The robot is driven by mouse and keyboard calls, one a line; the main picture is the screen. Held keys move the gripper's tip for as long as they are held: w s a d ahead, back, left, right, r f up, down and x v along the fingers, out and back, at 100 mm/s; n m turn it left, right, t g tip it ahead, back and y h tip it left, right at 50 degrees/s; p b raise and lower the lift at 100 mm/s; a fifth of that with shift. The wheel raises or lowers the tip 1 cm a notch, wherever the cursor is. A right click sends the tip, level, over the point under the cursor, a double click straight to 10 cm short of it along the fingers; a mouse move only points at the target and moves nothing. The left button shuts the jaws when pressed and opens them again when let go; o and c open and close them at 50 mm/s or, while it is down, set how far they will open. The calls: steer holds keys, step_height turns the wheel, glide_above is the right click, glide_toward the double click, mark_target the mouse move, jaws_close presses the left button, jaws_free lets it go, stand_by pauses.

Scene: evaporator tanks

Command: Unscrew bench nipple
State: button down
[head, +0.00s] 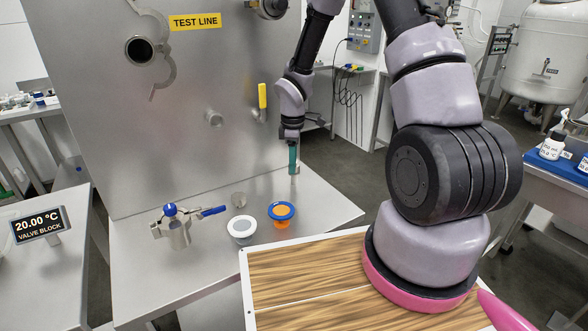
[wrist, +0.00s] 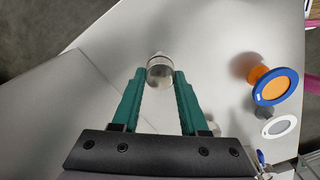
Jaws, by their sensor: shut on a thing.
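The bench nipple, a short shiny metal cylinder (wrist: 160,66), stands at the steel bench top near the back right. My gripper (head: 294,170) reaches down to it from above, close to the bench. In the wrist view its two green fingers lie on either side of the nipple and are shut on it.
Behind rises the tank wall (head: 150,110) with a yellow-handled valve (head: 262,97).

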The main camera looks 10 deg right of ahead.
steer(key=shift+n, duration=0.3)
steer(key=n, duration=0.5)
steer(key=shift+s, duration=0.15)
steer(key=c, duration=0.7)
jaws_free()
